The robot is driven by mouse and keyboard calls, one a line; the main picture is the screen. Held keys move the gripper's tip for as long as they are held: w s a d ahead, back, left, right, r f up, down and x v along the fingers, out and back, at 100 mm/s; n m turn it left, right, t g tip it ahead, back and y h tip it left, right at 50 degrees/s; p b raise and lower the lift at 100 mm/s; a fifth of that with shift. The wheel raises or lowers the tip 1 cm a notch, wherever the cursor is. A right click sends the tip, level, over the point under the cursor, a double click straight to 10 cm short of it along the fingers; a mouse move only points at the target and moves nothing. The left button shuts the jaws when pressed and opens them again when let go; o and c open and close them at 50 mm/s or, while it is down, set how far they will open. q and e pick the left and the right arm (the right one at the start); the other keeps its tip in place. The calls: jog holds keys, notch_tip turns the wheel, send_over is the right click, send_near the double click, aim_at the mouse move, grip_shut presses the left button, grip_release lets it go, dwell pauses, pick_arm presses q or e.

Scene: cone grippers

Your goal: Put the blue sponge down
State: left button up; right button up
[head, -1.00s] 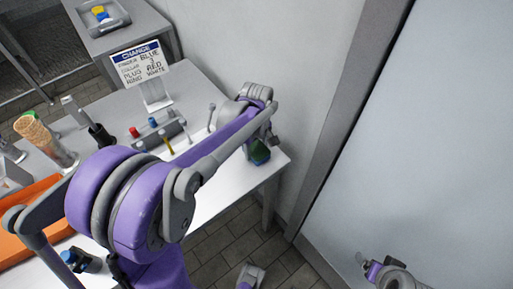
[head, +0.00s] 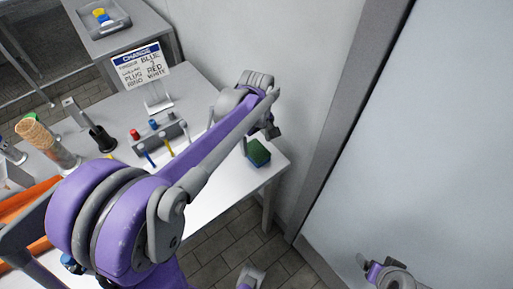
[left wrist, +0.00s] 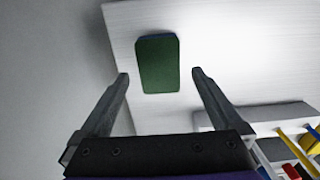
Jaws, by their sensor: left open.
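The sponge (head: 258,152) lies on the white table near its right corner, green face up, with a blue edge showing beneath. It also shows in the left wrist view (left wrist: 157,64), just beyond the fingertips and apart from both. My left gripper (left wrist: 160,76) is open and empty, above the sponge. In the head view, my left gripper (head: 272,131) is partly hidden by its own arm, above and behind the sponge. Part of my right arm (head: 388,273) shows at the lower right; its jaw state is unclear.
A sign (head: 140,68) and a rack (head: 160,140) with coloured sticks stand on the table. A cone stack (head: 42,138) and an orange tray (head: 22,205) are at left. A wall rises close behind the table's right side.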

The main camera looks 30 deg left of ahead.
aim_at(256, 150)
pick_arm(q)
notch_tip(256, 150, up, 7)
jog(key=s+d+f+m+t, duration=0.2)
jog(key=s+d+f+m, duration=0.1)
jog(key=s+m, duration=0.3)
jog(key=s+d+f+m+t, duration=0.3)
jog(key=s+m, duration=0.4)
jog(key=s, duration=0.3)
jog(key=shift+s+d+f+m+p, duration=0.3)
jog(key=shift+s+d+f, duration=0.1)
jog(key=shift+f, duration=0.3)
jog(key=r+p, duration=0.2)
jog(key=w+r+p, duration=0.1)
jog(key=r+p, duration=0.1)
jog(key=r, duration=0.1)
jog(key=shift+w+r, duration=0.15)
jog(key=shift+r, duration=0.05)
jog(key=shift+w, duration=0.1)
